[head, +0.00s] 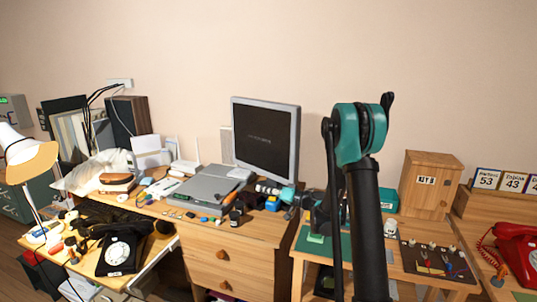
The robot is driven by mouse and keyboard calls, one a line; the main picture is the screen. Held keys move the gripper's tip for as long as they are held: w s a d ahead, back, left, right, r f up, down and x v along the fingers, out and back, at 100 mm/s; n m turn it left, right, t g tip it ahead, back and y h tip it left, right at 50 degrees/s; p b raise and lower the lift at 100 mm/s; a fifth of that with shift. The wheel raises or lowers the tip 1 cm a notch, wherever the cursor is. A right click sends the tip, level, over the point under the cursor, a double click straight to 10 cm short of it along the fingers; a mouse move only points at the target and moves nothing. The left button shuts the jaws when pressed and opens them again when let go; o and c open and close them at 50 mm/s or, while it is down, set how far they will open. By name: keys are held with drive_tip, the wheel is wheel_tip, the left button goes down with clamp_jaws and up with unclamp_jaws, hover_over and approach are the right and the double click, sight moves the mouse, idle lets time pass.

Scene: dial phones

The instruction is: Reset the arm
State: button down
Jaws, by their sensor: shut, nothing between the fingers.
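My arm, black with teal joints, rises in front of the desks right of centre in the head view, its elbow (360,130) against the wall. Its far part reaches down and left behind the upright link. My gripper (264,188) appears small at the end of it, pointing left in front of the monitor's base. It is shut with nothing seen in it. Its fingertips are hard to make out among the clutter, and I cannot tell whether they touch anything.
A grey monitor (265,139) and a flat grey device (209,187) stand on the wooden desk. A black dial phone (118,252) is at left, a red phone (515,248) at far right. A wooden box (428,184) and a switch panel (436,263) are right of my arm. The air above is clear.

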drive_tip(key=s+d+f+m+g+h, duration=0.1)
drive_tip(key=s+d+f+h, duration=0.2)
drive_tip(key=s, duration=0.9)
drive_tip(key=s+d+f+m+g+h, duration=0.1)
drive_tip(key=s+d+f+g+h, duration=0.1)
drive_tip(key=s+d+h, duration=0.5)
drive_tip(key=s+d+f+m+g+h, duration=0.1)
drive_tip(key=s+d+f+h, duration=0.3)
drive_tip(key=s+d, duration=0.7)
drive_tip(key=s+h, duration=0.1)
drive_tip(key=s, duration=0.6)
drive_tip(key=shift+s+d+f+m+g, duration=0.2)
drive_tip(key=shift+s+d+m+g, duration=0.1)
drive_tip(key=shift+s+d, duration=0.1)
